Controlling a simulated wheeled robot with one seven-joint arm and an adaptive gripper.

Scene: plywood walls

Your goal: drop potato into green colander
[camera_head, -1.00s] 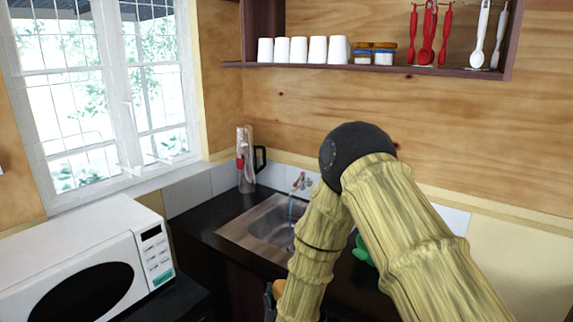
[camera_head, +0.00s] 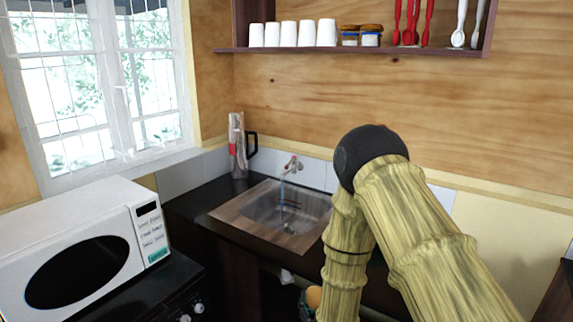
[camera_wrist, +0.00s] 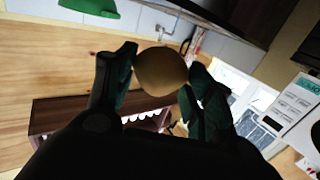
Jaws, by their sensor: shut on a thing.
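In the wrist view, a brown potato (camera_wrist: 161,71) sits between the two dark fingers of my gripper (camera_wrist: 158,80), which is shut on it. The potato also shows in the head view (camera_head: 314,297), low beside my arm, in front of the counter; most of my gripper is hidden there by the arm. A green object, likely the colander (camera_wrist: 90,6), shows in part at the top left edge of the wrist view, apart from the potato. In the head view the colander is hidden behind my arm.
A steel sink (camera_head: 270,215) with a running tap is set in the dark counter. A clear jug (camera_head: 238,150) stands behind it. A white microwave (camera_head: 85,255) is at the left. A wall shelf (camera_head: 350,50) holds white cups, jars and utensils.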

